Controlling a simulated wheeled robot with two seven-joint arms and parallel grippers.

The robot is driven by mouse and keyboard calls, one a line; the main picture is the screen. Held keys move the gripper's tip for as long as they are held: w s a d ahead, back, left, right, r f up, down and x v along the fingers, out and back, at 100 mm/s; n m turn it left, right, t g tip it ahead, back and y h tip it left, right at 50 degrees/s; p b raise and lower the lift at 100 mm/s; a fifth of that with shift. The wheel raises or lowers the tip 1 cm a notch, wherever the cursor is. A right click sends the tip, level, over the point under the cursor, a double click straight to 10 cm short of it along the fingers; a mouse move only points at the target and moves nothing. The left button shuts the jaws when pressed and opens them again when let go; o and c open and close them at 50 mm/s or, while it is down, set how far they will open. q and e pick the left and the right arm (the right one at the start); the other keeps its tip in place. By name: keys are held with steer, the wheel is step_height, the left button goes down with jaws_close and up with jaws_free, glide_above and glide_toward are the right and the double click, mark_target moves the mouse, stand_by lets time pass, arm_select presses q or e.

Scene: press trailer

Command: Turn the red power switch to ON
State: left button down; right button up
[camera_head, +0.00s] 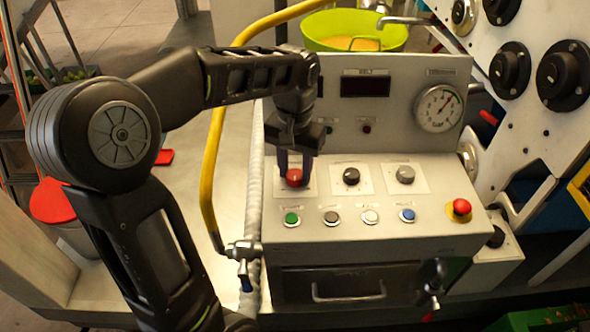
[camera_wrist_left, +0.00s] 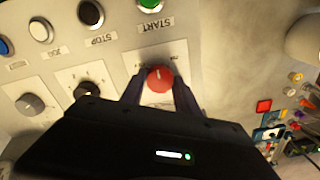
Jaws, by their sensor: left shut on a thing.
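The red power switch (camera_head: 294,177) is a round knob on a white plate at the left of the control panel's upper row. My left gripper (camera_head: 296,168) reaches down over it from above, its two fingers on either side of the knob. In the left wrist view the red knob (camera_wrist_left: 160,79) sits between the fingertips, and my left gripper (camera_wrist_left: 160,90) is shut on it. A pale mark shows on the knob's top edge there. The plate's lettering is too small or covered to read. My right gripper is not in view.
A black knob (camera_head: 351,176) and a grey knob (camera_head: 405,174) stand to the right. Green (camera_head: 292,219), black, white and blue buttons line the front. A red emergency button (camera_head: 461,207) is at the right. A yellow bent rail (camera_head: 208,170) runs along the panel's left side.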

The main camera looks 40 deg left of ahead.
arm_select(q)
steer(key=m, duration=0.4)
steer(key=shift+m, duration=2.2)
steer(key=shift+r, duration=0.1)
steer(key=c, duration=0.9)
jaws_free()
